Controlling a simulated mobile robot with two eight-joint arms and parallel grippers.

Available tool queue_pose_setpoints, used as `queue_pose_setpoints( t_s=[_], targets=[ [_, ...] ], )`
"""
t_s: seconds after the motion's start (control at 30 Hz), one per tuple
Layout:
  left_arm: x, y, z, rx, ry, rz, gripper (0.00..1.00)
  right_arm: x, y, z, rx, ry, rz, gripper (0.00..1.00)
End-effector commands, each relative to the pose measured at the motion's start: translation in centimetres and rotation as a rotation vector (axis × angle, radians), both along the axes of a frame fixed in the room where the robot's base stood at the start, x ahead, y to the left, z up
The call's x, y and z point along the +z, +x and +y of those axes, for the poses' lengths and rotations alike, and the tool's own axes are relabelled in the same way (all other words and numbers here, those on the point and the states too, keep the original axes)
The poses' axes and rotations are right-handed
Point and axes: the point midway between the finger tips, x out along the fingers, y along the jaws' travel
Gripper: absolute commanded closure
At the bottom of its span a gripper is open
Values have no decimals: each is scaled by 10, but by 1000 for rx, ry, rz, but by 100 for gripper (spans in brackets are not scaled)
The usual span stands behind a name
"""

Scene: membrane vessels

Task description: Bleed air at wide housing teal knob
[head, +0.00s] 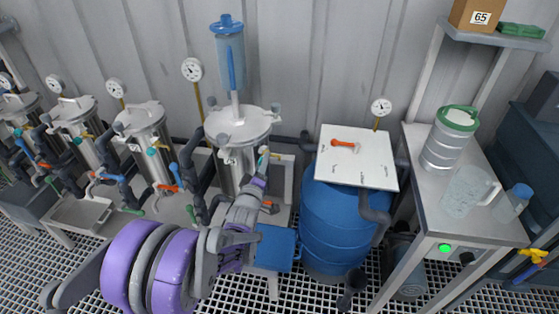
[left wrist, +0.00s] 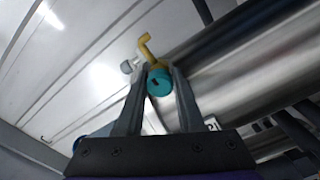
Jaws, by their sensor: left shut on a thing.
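The wide housing (head: 240,125) is the large steel vessel with a clear blue-topped column on its lid. Its teal knob (left wrist: 160,84) shows in the left wrist view between my left fingertips (left wrist: 160,75), with a bent yellow spout (left wrist: 146,46) beyond it. My left gripper is shut on the teal knob. In the head view my left gripper (head: 262,168) reaches to the right side of the wide housing, and the fingers mostly hide the knob there. My right gripper is not in view.
Several narrower steel housings (head: 146,140) with gauges stand to the left. A blue barrel (head: 335,220) with a white lid board (head: 356,157) stands to the right. A bench (head: 418,205) with a jug (head: 468,190) and a green-rimmed canister (head: 450,140) is at far right.

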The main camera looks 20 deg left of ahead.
Motion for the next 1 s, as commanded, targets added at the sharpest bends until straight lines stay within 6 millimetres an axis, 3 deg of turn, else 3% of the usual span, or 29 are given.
queue_pose_setpoints(
  t_s=[0.27,0.5,1.0],
  targets=[
    [0,0,0,0,-30,-7,100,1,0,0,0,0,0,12],
    [1,0,0,0,-294,-71,100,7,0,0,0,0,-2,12],
    [0,0,0,0,-689,-166,100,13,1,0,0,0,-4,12]
  ],
)
